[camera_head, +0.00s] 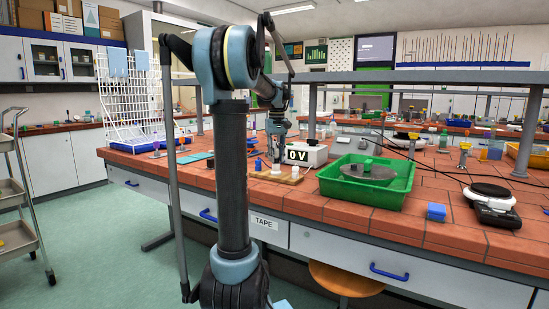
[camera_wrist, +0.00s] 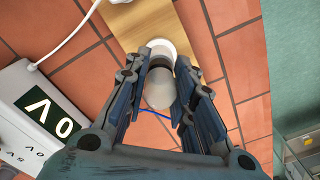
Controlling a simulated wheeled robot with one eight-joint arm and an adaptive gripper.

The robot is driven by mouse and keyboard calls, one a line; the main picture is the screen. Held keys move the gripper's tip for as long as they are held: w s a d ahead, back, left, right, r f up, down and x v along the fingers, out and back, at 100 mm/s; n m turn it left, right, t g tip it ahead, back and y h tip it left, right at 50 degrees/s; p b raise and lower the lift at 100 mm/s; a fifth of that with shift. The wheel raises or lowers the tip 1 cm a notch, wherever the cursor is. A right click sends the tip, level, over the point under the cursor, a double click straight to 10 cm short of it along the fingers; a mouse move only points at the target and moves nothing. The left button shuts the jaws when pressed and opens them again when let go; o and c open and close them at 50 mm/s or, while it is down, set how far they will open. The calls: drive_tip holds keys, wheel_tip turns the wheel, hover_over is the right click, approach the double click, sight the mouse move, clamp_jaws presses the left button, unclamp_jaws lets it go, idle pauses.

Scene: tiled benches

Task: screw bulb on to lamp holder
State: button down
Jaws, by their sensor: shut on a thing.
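My gripper (camera_wrist: 160,62) is shut on a whitish bulb (camera_wrist: 159,90), its fingers on either side of it. The bulb's rounded end faces my wrist camera, and a dark band shows farther down. The round white lamp holder (camera_wrist: 164,44) is on a wooden board (camera_wrist: 136,22), lined up just beyond the bulb. I cannot tell whether bulb and holder touch. In the head view my gripper (camera_head: 277,158) points down over the small wooden board (camera_head: 278,179) on the tiled bench, and the bulb is too small to make out clearly.
A white meter box reading "0V" (camera_head: 306,154) stands right behind the board; it also shows in the wrist view (camera_wrist: 40,112). A green tray (camera_head: 400,196) with a grey disc is to the right. A white wire rack (camera_head: 133,105) stands at left. Bare tiles (camera_head: 215,181) lie left of the board.

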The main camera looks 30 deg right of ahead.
drive_tip(key=shift+m, duration=1)
drive_tip(key=m, duration=0.2)
drive_tip(key=shift+m, duration=1.6)
drive_tip(key=shift+m, duration=2.6)
